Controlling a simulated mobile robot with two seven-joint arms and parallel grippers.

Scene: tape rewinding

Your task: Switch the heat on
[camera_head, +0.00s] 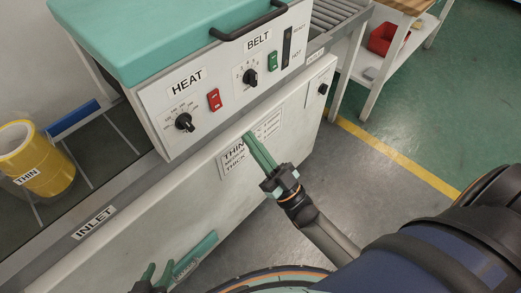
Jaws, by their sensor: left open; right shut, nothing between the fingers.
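The red heat switch (214,99) is on the white control panel, right of the HEAT label (187,82) and the black heat knob (184,122). My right gripper (249,137) is shut and empty. Its green fingers point up and left, below and to the right of the red switch in the picture and apart from it. They partly cover the THIN/THICK label on the machine's front. My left gripper (158,269) is open and empty at the bottom edge, far below the panel; only part of it shows.
The BELT knob (250,77) and green switch (272,61) are right of the heat controls. A teal lid (150,35) with a black handle covers the machine. Open floor lies at right.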

